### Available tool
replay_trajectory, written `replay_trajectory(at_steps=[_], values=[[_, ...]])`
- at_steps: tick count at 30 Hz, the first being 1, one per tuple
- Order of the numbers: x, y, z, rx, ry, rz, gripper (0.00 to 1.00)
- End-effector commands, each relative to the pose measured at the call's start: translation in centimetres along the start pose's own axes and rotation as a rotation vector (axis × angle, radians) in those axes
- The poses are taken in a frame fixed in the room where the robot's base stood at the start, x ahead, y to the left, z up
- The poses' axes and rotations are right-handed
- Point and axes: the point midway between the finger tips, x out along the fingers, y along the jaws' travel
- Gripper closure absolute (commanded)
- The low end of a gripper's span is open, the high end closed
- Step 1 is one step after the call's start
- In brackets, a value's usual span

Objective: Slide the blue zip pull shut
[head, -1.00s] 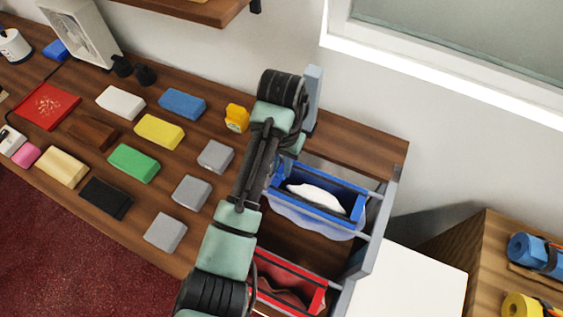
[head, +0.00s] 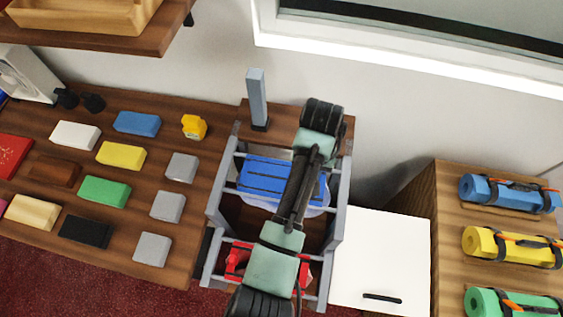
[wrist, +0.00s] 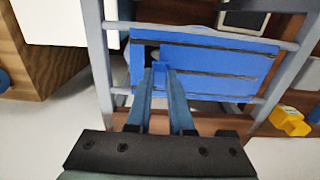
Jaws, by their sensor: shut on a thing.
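The blue zip pull (wrist: 160,68) is a small blue tab near the left end of the blue bag's top in the wrist view. My gripper (wrist: 161,78) is shut on it. The blue bag (head: 262,178) hangs between grey rails, its top covered by flat blue panels with dark seams; it also fills the middle of the wrist view (wrist: 215,65). A small dark gap shows just left of the pull.
A red bag (head: 238,262) hangs in the same grey rack (head: 338,200), nearer the front. A grey post (head: 257,98) stands behind. Coloured blocks cover the counter at left, with a yellow object (head: 194,127). A white panel (head: 382,255) and rolls stand at right.

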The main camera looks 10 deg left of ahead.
Motion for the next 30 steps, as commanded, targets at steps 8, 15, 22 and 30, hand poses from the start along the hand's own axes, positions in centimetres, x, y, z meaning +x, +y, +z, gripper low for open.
replay_trajectory(at_steps=[8, 15, 22, 30], values=[[-0.2, 2.7, -0.2, -0.002, 0.007, -0.001, 1.00], [-0.2, 3.0, -0.3, -0.001, 0.008, 0.002, 1.00], [-0.2, 3.1, -0.3, 0.001, 0.009, 0.003, 0.62], [-0.1, 3.0, -0.1, -0.001, 0.004, 0.000, 0.50]])
